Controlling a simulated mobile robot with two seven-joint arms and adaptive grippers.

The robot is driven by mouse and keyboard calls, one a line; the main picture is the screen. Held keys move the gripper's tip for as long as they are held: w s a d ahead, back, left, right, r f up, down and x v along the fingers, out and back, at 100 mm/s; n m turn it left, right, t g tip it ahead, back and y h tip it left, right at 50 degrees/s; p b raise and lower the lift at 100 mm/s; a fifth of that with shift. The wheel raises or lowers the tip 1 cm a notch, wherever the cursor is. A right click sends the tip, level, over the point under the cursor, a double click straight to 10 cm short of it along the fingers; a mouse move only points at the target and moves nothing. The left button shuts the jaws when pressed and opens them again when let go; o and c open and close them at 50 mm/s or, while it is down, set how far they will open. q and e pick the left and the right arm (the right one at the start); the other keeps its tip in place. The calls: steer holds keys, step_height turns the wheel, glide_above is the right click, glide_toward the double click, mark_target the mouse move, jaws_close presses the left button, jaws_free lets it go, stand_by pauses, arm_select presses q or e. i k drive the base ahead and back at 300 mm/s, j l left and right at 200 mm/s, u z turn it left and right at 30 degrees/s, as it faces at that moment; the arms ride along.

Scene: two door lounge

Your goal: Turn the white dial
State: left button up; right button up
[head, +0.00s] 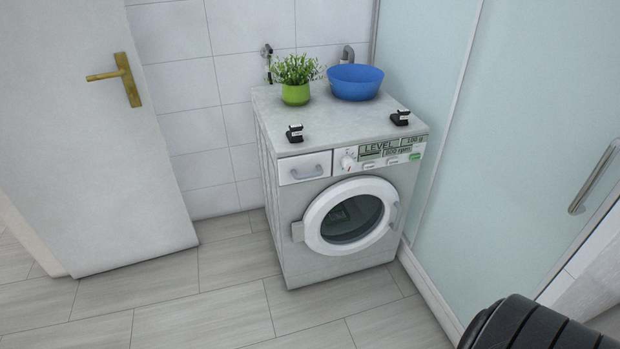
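The white dial (348,162) is a small round knob on the front control panel of the washing machine (302,222). It sits between the drawer on its left and the green display on its right. A small red mark shows near it. Its exact turned position is too small to tell. Nothing covers it. Neither of my grippers shows in the head view.
Two small black objects (295,133) stand on the machine's top, with a green potted plant (296,80) and a blue bowl (355,82). A white door (80,140) stands left and a glass panel (510,130) right. Floor before the machine is clear.

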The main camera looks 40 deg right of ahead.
mark_target(347, 161)
steer(key=i+j+z, duration=0.15)
steer(key=z, duration=0.2)
steer(key=i+j+z, duration=0.1)
steer(key=j+z, duration=0.2)
steer(key=i+j+z, duration=0.1)
steer(key=j+z, duration=0.35)
steer(key=z, duration=0.55)
